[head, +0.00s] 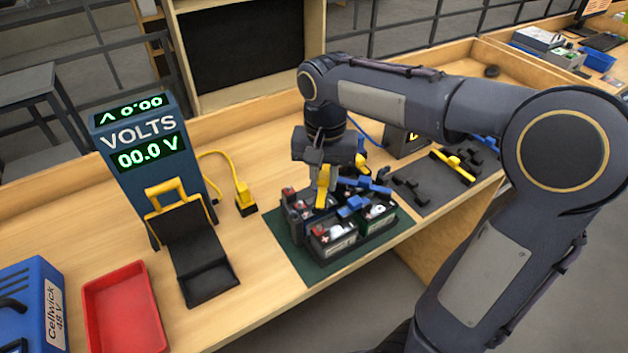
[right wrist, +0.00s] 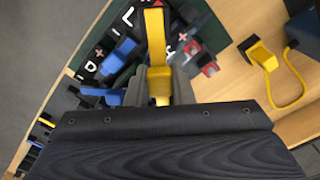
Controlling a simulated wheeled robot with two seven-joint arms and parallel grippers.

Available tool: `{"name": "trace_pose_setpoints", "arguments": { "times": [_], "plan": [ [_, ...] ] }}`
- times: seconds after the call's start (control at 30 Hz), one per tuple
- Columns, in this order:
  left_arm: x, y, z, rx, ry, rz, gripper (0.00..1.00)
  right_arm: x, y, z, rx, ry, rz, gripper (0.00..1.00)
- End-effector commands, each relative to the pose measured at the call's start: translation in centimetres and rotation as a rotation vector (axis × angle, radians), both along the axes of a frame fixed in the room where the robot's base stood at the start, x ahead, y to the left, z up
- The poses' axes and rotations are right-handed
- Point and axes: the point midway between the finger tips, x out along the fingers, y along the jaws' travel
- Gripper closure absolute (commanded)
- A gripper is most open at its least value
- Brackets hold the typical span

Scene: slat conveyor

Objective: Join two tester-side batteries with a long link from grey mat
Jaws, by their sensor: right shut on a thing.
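My right gripper (head: 322,178) is over the batteries, shut on a yellow long link (head: 323,190). In the right wrist view the link (right wrist: 155,45) sticks out from between the fingers across the batteries; whether it touches their terminals I cannot tell. Several dark batteries (head: 335,248) with red and white marks stand close together on a green mat (head: 287,258). Blue links (head: 353,206) lie on them. The grey mat (head: 432,204) to the right holds another yellow link (head: 455,166) and several black pieces. The blue tester (head: 147,160) reads 00.0 V. My left gripper is not in view.
A yellow plug (head: 243,196) on a yellow cable lies between tester and batteries. A black stand with a yellow handle (head: 196,255), a red tray (head: 123,308) and a blue Cellwick box (head: 32,300) are on the left. Bare table lies behind the green mat.

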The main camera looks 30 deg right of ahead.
Motion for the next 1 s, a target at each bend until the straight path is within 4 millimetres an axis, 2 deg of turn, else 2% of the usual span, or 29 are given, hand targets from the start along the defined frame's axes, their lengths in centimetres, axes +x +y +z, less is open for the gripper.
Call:
{"name": "trace_pose_setpoints", "arguments": {
  "times": [0.17,0.6,1.0],
  "plan": [
    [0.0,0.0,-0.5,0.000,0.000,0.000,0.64,0.1,-0.2,-0.6,-0.001,0.001,-0.009,1.00],
    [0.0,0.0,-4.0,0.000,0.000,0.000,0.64,0.0,-0.2,-4.3,-0.001,0.001,-0.007,1.00],
    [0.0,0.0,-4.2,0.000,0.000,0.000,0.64,0.0,-0.2,-4.6,0.000,0.000,-0.007,1.00]
  ]
}}
